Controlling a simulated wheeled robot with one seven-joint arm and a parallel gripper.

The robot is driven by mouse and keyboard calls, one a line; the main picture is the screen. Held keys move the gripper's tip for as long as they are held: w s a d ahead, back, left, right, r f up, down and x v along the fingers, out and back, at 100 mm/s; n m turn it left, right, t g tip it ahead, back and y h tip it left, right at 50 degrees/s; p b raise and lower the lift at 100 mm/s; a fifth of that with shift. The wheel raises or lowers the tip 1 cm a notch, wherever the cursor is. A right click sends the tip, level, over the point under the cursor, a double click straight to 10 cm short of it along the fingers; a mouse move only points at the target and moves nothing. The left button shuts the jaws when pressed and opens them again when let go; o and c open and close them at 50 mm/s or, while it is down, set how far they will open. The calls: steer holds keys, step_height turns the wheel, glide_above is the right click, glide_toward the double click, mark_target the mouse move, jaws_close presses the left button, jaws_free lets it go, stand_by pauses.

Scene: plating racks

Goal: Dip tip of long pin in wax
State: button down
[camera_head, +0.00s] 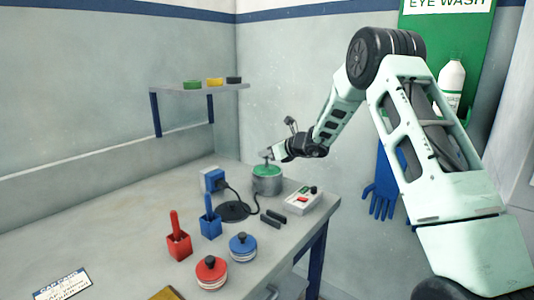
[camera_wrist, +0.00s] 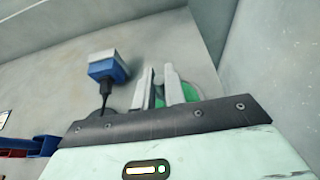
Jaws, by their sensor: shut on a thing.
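The wax is a green surface (camera_head: 266,170) in a grey round pot (camera_head: 267,186) near the back right of the bench. It also shows green behind the fingers in the wrist view (camera_wrist: 192,92). My gripper (camera_head: 267,154) is directly above the pot, its fingertips close to the wax. In the wrist view my gripper (camera_wrist: 158,82) has its two pale fingers near each other, shut on a thin thing, taken to be the long pin. The pin is too small to make out, and I cannot tell whether its tip touches the wax.
A blue box (camera_head: 213,180) with a black cable stands left of the pot. A white control box (camera_head: 304,202) is to the right. Red (camera_head: 178,246) and blue (camera_head: 211,226) holders and red (camera_head: 211,272) and blue (camera_head: 243,247) jars stand in front. The bench's left side is mostly clear.

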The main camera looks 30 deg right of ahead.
steer(key=shift+s+f+b, duration=0.1)
steer(key=shift+f+b, duration=0.6)
steer(key=shift+b, duration=0.1)
stand_by(2.0)
steer(key=shift+r+p, duration=2.05)
steer(key=shift+r, duration=1.65)
